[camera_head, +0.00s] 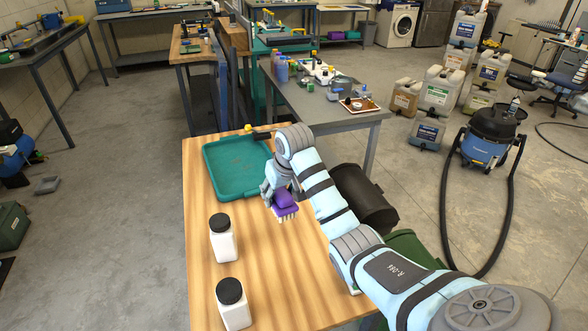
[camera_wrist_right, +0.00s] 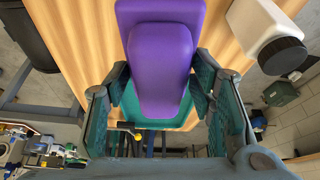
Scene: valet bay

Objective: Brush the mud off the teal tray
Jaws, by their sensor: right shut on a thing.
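The teal tray (camera_head: 234,163) lies on the wooden table, at its far end in the head view. Faint brownish specks show on its floor, too small to make out well. My right gripper (camera_head: 281,190) is shut on a purple brush (camera_head: 285,203) with pale bristles pointing down. It holds the brush beside the tray's near right corner, over bare wood. In the right wrist view the purple brush (camera_wrist_right: 160,60) sits between the two fingers and hides most of the tray (camera_wrist_right: 130,108) behind it. My left gripper is not in view.
Two white bottles with black caps, one farther (camera_head: 223,240) and one nearer (camera_head: 234,306), stand on the wooden table (camera_head: 285,285) at left. A small yellow-tipped black item (camera_head: 258,132) is at the tray's far edge. A dark bin (camera_head: 364,198) stands right of the table.

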